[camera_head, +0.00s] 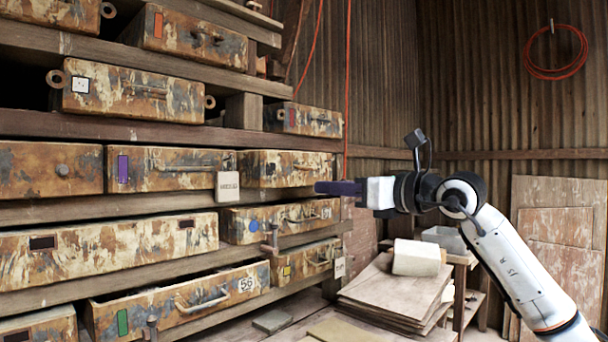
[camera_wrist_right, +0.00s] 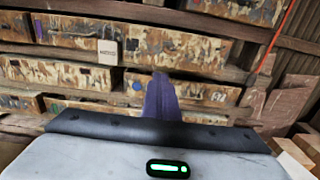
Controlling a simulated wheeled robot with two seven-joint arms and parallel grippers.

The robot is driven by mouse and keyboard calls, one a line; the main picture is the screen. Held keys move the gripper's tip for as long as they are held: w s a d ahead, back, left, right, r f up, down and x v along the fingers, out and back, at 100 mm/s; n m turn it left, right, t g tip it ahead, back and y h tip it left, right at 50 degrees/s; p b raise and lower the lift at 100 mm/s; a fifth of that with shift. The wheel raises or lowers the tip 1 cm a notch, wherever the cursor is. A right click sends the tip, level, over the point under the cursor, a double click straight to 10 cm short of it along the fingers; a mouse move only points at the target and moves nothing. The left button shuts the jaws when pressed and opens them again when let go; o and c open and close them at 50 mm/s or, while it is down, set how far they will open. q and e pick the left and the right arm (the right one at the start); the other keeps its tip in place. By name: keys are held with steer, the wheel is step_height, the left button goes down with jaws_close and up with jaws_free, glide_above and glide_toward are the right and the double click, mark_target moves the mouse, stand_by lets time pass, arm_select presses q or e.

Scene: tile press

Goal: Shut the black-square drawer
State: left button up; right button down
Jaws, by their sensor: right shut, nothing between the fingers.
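The black-square drawer (camera_head: 305,170) is the rusty, paint-flaked drawer in the middle row at the right, with a small black square near its left end. It seems to stand out a little from the shelf; how far is hard to tell. It also shows in the right wrist view (camera_wrist_right: 185,52), ahead of and above the fingertips. My right gripper (camera_head: 318,187) is shut and empty, its dark purple fingers pointing left at the drawer's lower right. My left gripper is not in view.
A white tag (camera_head: 228,185) hangs left of the drawer. The blue-dot drawer (camera_head: 285,220) is below it. The green-marked drawer (camera_head: 180,305) stands open at lower left. Stacked boards with a pale block (camera_head: 418,257) lie below my right arm. A red cord (camera_head: 347,90) hangs behind.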

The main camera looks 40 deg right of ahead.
mark_target(292, 185)
steer(key=w+p, duration=0.1)
steer(key=w, duration=0.1)
steer(key=w+p, duration=0.2)
steer(key=w, duration=0.1)
steer(key=shift+w+a+r, duration=0.2)
steer(key=shift+w+a, duration=0.1)
steer(key=shift+w, duration=0.05)
steer(key=shift+w+f, duration=0.15)
steer(key=shift+w, duration=0.4)
